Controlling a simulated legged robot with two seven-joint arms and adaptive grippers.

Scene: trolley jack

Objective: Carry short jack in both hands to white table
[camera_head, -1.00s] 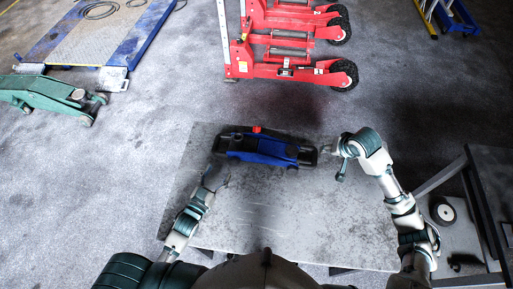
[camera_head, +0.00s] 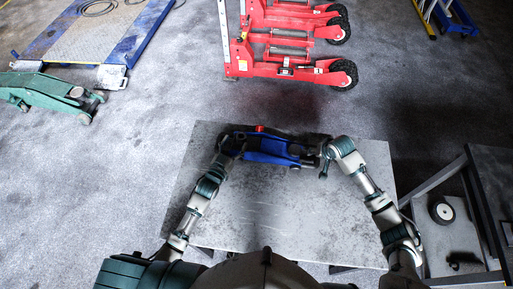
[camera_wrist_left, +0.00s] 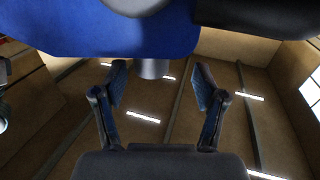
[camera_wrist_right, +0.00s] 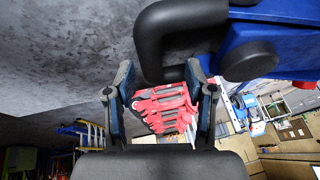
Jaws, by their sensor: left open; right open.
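The short jack (camera_head: 268,147) is blue with black ends and a red knob. It lies near the far edge of a grey table (camera_head: 270,205) in the head view. My left gripper (camera_head: 232,146) is at the jack's left end, partly hidden by it and my arm. In the left wrist view it (camera_wrist_left: 160,70) is open, with the blue jack body (camera_wrist_left: 100,35) beyond its tips. My right gripper (camera_head: 322,153) is at the jack's right end. In the right wrist view it (camera_wrist_right: 160,72) is open, with a black handle (camera_wrist_right: 155,40) at its fingertips. I cannot pick out a white table.
Red trolley jacks (camera_head: 290,68) stand on the floor beyond the table. A green jack (camera_head: 45,90) and a blue-edged lift platform (camera_head: 95,35) are at the left. A dark-topped stand (camera_head: 495,175) with a wheel (camera_head: 443,212) is close on the right.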

